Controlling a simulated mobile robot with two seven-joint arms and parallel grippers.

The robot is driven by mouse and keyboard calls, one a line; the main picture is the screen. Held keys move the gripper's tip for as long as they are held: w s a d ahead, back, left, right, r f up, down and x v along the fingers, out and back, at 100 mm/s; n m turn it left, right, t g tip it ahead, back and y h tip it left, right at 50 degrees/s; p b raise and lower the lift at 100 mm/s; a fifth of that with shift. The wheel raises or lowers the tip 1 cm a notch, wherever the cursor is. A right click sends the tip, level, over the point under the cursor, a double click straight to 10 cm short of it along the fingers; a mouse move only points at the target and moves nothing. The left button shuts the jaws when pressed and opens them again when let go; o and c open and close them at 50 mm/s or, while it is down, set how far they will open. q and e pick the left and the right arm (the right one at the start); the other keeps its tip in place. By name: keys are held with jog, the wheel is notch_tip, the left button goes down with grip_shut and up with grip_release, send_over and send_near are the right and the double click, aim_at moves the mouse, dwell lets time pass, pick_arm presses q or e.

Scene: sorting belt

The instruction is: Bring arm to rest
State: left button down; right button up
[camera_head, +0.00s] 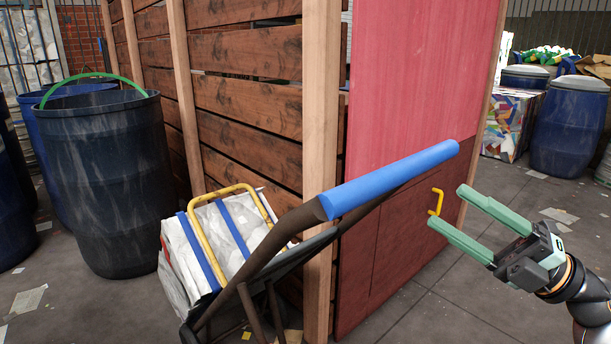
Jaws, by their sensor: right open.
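My right gripper (446,209) comes in from the right edge with its two green fingers spread apart and nothing between them. Its fingertips point left, in front of the red panel (425,75) and close in the picture to a small yellow handle (436,202). I cannot tell how far the fingers are from the handle, but they do not hold it. My left gripper is not in view.
A hand cart with a blue bar (390,178) stands in the middle, carrying a wrapped white bale (215,240). A wooden slat wall (245,100) rises behind it. Dark blue barrels (105,185) stand left; another barrel (569,125) stands back right. Floor (400,315) shows at lower right.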

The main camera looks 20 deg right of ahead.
jog(key=s+a+f+m+t+h+p, duration=0.1)
jog(key=s+a+f+m+t, duration=0.15)
jog(key=a+m, duration=0.75)
jog(key=s+a+f+m+t+h+p, duration=0.15)
jog(key=a+m+t, duration=0.25)
jog(key=a+m, duration=0.6)
pick_arm(q)
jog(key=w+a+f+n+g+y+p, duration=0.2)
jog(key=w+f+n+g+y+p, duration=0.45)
jog(key=p, duration=0.95)
pick_arm(e)
jog(key=w+f+m+g+h, duration=0.4)
jog(key=w+f+g+h, duration=0.15)
jog(key=w+h, duration=0.2)
pick_arm(q)
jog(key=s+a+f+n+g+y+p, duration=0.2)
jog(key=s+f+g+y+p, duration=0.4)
jog(key=p, duration=0.8)
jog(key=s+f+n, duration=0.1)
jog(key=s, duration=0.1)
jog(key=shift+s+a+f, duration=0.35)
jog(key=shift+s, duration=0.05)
pick_arm(e)
jog(key=s+d+f+m+g+h, duration=0.2)
jog(key=s+f+m+g+h, duration=0.1)
jog(key=s+f+g, duration=0.5)
notch_tip(320, 180, down, 2)
jog(key=shift+s+d+f+h, duration=0.1)
jog(key=shift+s+d+h, duration=0.3)
jog(key=shift+s, duration=0.85)
